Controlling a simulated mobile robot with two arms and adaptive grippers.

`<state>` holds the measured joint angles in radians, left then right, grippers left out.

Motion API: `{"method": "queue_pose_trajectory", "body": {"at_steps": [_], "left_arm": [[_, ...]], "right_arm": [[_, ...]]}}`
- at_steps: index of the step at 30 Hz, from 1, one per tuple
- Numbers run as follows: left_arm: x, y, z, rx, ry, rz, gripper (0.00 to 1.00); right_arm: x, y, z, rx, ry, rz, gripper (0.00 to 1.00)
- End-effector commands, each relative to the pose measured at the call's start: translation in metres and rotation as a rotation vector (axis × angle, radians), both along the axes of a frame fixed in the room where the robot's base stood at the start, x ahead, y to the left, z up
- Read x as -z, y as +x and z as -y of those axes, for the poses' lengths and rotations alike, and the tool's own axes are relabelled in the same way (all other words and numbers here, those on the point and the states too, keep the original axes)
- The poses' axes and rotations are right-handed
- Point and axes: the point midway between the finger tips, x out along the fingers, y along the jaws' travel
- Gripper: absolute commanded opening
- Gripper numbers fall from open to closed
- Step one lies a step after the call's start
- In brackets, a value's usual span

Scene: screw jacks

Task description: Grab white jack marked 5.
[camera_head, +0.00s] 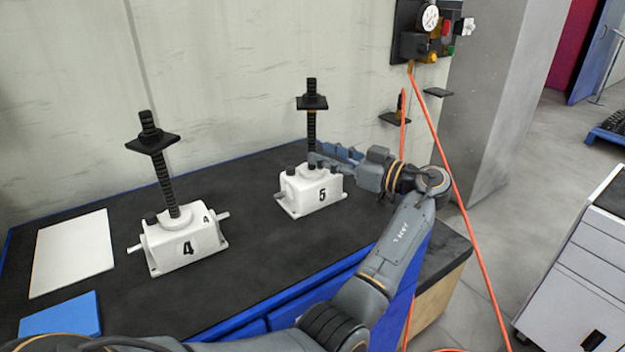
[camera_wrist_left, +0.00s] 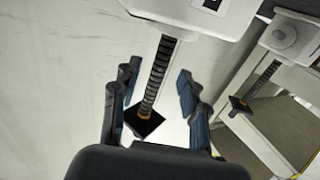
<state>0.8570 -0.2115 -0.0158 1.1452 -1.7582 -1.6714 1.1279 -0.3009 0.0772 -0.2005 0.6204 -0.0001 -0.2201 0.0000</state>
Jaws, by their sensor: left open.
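The white jack marked 5 (camera_head: 325,193) stands upright on the dark tabletop, with a black screw and a square black plate near its top. My left gripper (camera_head: 322,157) is open at the lower part of this screw, just above the white body, reaching in from the right. In the left wrist view, which looks upside down, the screw of this jack (camera_wrist_left: 158,72) passes between the two spread fingers (camera_wrist_left: 158,88), with gaps on both sides. Whether any finger touches the screw is hard to tell. My right gripper is not in view.
A white jack marked 4 (camera_head: 185,240) stands to the left, its screw leaning in the picture. A white sheet (camera_head: 72,252) and a blue block (camera_head: 60,315) lie farther left. An orange hose (camera_head: 462,210) hangs from a wall unit (camera_head: 425,30) at the right.

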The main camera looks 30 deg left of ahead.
Motion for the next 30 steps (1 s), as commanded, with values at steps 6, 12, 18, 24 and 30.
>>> {"method": "queue_pose_trajectory", "body": {"at_steps": [6,12,18,24,30], "left_arm": [[-0.001,0.000,-0.033,-0.002,-0.001,-0.001,0.44],[0.003,0.000,-0.041,0.001,-0.001,-0.001,0.44],[0.003,0.000,-0.041,0.001,-0.001,-0.001,0.21],[0.003,0.000,-0.041,0.000,-0.001,-0.001,0.00],[-0.008,0.001,-0.040,0.001,0.015,0.014,0.00]], "right_arm": [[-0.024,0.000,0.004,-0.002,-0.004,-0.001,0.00],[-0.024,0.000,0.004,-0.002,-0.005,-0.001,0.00],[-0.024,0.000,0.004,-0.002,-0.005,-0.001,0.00],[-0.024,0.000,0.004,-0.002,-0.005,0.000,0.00],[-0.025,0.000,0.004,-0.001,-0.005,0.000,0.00]]}}
